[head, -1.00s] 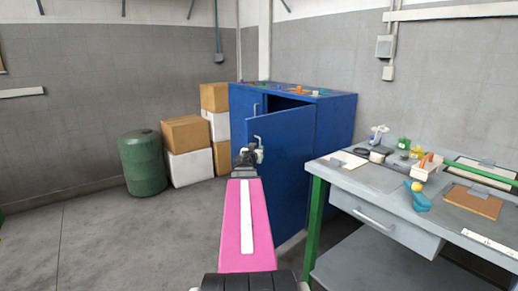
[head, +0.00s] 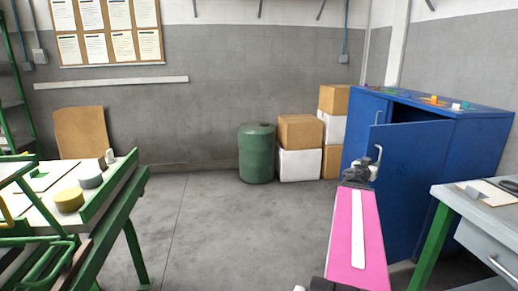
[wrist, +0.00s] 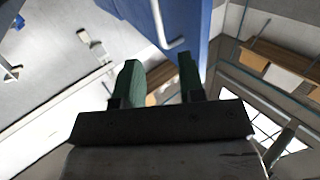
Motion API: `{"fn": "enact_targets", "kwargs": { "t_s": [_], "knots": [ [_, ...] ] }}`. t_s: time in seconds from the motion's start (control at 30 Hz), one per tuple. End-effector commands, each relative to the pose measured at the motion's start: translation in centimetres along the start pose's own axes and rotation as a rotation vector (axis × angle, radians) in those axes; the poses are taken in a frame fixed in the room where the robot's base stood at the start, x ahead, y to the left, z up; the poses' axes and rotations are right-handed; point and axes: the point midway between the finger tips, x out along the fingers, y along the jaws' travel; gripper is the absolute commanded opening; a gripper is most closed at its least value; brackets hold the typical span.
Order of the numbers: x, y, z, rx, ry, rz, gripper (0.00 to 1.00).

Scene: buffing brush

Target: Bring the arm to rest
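My gripper (head: 357,172) is at the end of my pink arm, in front of the blue cabinet's ajar door (head: 408,185) in the head view. In the wrist view my gripper (wrist: 158,75) shows two dark green fingers standing apart, with nothing held between them. The pale door handle (head: 378,154) appears just above the gripper in the head view. In the wrist view the handle (wrist: 157,22) lies beyond the fingertips. I cannot tell the exact gap between them.
The blue cabinet (head: 470,145) stands right, with small coloured items on top. A grey workbench (head: 485,225) is at the near right. A green barrel (head: 256,155) and stacked boxes (head: 300,148) stand at the back. A green-framed table (head: 115,195) is left. The middle floor is clear.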

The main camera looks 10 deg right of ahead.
Motion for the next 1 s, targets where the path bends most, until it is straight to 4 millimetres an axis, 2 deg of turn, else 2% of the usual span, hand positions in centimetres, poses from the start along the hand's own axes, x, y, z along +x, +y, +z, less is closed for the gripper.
{"fn": "enact_targets", "kwargs": {
  "t_s": [0.13,0.23,0.37,0.47,0.67,0.8,0.9,1.0],
  "knots": [
    [-0.8,-1.2,1.5,-0.014,-0.043,0.014,0.36],
    [-1.9,-2.8,3.7,-0.038,-0.113,0.034,0.36],
    [-4.3,-5.4,7.9,-0.098,-0.259,0.051,0.36],
    [-7.0,-7.8,11.6,-0.164,-0.402,0.042,0.36],
    [-14.5,-12.7,19.6,-0.340,-0.744,-0.062,0.36],
    [-21.3,-15.9,24.6,-0.482,-0.992,-0.218,0.36],
    [-26.5,-18.0,27.4,-0.578,-1.153,-0.363,0.36],
    [-31.1,-19.5,29.3,-0.654,-1.279,-0.509,0.36]
  ]
}}
